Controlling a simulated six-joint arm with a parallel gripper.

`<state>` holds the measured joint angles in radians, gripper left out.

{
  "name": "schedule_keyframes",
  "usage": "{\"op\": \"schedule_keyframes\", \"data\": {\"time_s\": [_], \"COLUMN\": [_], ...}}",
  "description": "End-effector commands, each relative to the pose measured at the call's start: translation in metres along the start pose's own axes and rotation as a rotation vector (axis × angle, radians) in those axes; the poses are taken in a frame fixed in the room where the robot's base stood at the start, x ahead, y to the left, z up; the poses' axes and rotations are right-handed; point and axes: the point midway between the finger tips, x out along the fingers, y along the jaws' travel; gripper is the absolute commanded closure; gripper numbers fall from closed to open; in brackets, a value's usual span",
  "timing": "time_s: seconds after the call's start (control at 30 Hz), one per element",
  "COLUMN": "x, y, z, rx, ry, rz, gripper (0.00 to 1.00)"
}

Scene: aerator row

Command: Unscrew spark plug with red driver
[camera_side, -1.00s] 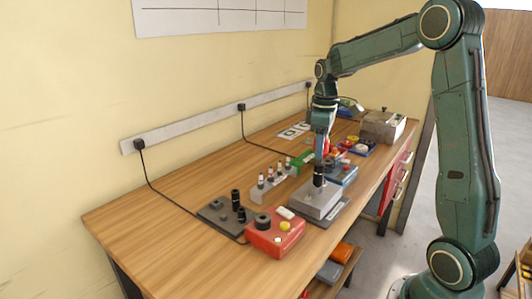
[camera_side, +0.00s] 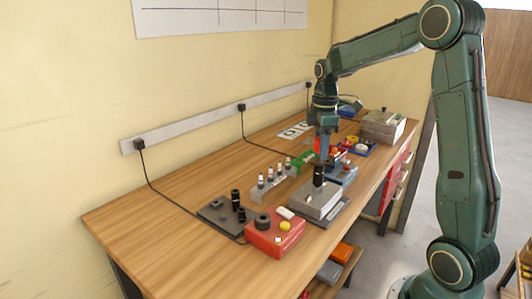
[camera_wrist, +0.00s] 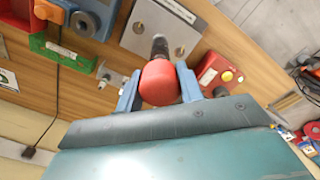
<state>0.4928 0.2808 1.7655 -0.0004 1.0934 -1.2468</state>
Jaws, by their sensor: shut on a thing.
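My gripper (camera_wrist: 159,85) is shut on the red driver; its two blue fingers sit on either side of the rounded red handle (camera_wrist: 158,80) in the wrist view. The driver's dark shaft and socket (camera_wrist: 160,47) point down at the grey metal block (camera_wrist: 186,20), which has round holes on its top. In the side view my gripper (camera_side: 324,152) is above the block (camera_side: 316,205), and the black socket (camera_side: 319,176) stands upright on it. Any spark plug under the socket is hidden.
A rack (camera_side: 268,188) with several white-topped plugs stands left of the block. A red box (camera_side: 275,238) with a yellow button and a dark tray (camera_side: 212,210) with black sockets lie in front. A grey box (camera_side: 381,127) is at the back. The table's left end is clear.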

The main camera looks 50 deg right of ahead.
Motion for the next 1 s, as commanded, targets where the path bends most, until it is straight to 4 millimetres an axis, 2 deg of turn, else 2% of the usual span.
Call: {"op": "schedule_keyframes", "data": {"time_s": [0.3, 0.77, 1.0], "x": [0.0035, 0.0045, 0.0047], "y": [-0.0010, -0.0014, -0.0016], "z": [0.0005, 0.0006, 0.0006], "rx": [-0.199, -0.230, -0.368], "ry": [-0.002, -0.002, -0.002], "rz": [-0.008, -0.010, -0.011], "gripper": [1.00, 1.00, 1.00]}}
